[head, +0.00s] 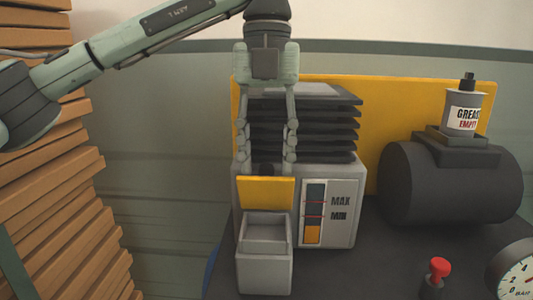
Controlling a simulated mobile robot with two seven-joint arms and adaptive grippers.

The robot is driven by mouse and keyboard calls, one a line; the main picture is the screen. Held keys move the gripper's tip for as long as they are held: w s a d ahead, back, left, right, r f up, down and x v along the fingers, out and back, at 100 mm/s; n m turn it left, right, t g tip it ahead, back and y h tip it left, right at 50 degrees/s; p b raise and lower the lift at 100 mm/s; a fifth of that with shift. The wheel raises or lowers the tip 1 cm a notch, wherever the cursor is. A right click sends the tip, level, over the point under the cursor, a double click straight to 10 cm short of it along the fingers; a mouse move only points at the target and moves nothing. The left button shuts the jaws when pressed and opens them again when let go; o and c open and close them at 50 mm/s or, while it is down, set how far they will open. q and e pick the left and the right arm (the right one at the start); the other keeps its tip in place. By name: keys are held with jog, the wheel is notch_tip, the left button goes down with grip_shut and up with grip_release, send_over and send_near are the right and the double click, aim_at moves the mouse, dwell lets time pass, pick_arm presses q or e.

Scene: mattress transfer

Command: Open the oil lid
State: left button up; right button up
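The yellow oil lid (266,193) stands raised at the back of a grey oil box (264,272). The box's open top and grey inside show below the lid. My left gripper (266,160) points down from above, just above the lid's upper edge in the picture. Its two fingers are spread apart with nothing held between them. I cannot tell whether a fingertip touches the lid. My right gripper is out of view.
A grey machine block with a MAX/MIN level gauge (315,213) and dark fins (330,125) stands behind the box. A dark cylinder (450,185) carries a grease can (464,110) at right. A red knob (440,268) and dial (516,280) are front right. Stacked planks (65,215) fill the left.

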pick_arm(q)
notch_tip(320, 180, up, 12)
jog(key=w, duration=0.1)
dwell(0.5)
jog(key=shift+w, duration=0.1)
